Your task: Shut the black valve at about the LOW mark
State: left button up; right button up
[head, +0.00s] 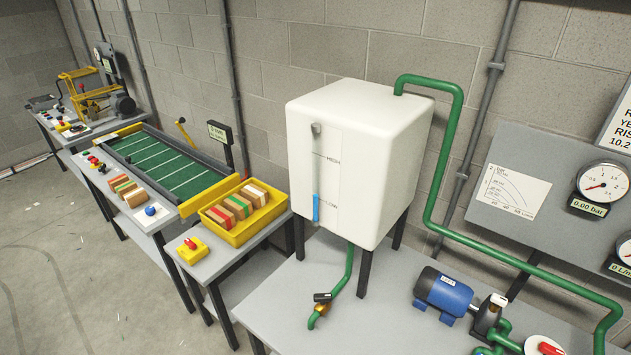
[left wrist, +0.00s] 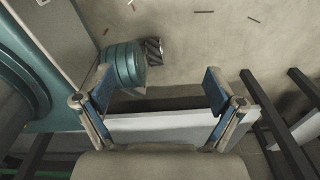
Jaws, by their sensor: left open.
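The black valve (head: 322,297) sits on the short green outlet hose (head: 343,275) under the white tank (head: 360,150), with a brass body below its handle. The handle looks roughly crosswise to the hose; it is too small to tell its exact setting. The tank's sight gauge (head: 316,208) shows a blue column whose top is a little above the LOW mark (head: 331,204) and well below HIGH. My left gripper (left wrist: 157,80) is open and empty in the left wrist view, above the floor. It is not in the head view, and the valve is not in the wrist view. My right gripper is not in view.
The tank stands on dark legs on a grey bench (head: 290,320). A blue pump (head: 443,292) and a green pipe (head: 445,170) are to the right. A dial gauge (head: 604,185) reads about zero. A yellow tray (head: 243,220) of blocks is left. Bench front is clear.

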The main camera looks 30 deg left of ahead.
pick_arm(q)
jog(key=shift+a, duration=0.1)
jog(key=w+d+r, duration=0.1)
jog(key=w+r, duration=0.2)
jog(key=w, duration=0.4)
notch_tip(320, 180, up, 45)
jog(key=n+t+y, duration=0.8)
jog(key=n+t, duration=0.2)
send_over(323, 298)
jog(key=s+d, duration=0.9)
jog(key=s, duration=0.3)
jog(key=x, duration=1.7)
jog(key=shift+w+a+f+p, duration=0.15)
jog(key=shift+f+p, duration=0.15)
